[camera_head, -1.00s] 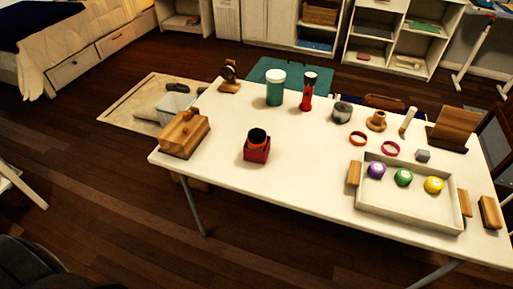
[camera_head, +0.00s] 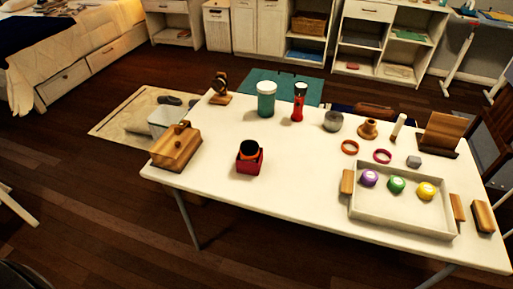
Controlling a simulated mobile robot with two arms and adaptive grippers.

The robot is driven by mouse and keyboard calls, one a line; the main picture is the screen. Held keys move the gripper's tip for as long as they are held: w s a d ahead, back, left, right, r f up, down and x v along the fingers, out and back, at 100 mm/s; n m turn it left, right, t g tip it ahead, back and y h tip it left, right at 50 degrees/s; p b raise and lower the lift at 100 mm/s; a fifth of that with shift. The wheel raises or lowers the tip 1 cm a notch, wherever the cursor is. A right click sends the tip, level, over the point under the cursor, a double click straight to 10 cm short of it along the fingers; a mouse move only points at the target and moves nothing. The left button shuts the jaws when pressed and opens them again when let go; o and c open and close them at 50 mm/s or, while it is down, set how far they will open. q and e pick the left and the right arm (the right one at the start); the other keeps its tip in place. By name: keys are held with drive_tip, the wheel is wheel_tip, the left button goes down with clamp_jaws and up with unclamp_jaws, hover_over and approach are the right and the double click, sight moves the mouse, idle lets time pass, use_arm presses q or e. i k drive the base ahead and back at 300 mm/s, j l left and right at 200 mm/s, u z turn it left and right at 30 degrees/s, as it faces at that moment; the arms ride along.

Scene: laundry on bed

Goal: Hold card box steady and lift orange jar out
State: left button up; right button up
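A small red card box (camera_head: 250,163) stands upright on the white table, left of the middle. An orange jar (camera_head: 249,152) with a black top sits inside it; only its upper part shows above the box rim, and the rest is hidden by the box walls. Neither of my grippers shows in the head view, and nothing is touching the box or the jar.
The white table (camera_head: 300,190) has free room around the box. A wooden case (camera_head: 176,147) stands at the left, a teal jar (camera_head: 266,99) and red flashlight (camera_head: 298,102) behind. A white tray (camera_head: 405,213) with coloured round items is at the right, near wooden blocks.

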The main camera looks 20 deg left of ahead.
sight(249, 150)
drive_tip(key=i+j, duration=0.15)
drive_tip(key=j, duration=0.2)
drive_tip(key=i+j, duration=0.1)
drive_tip(key=j, duration=0.3)
drive_tip(key=i+j, duration=0.15)
drive_tip(key=j, duration=0.2)
drive_tip(key=l, duration=0.3)
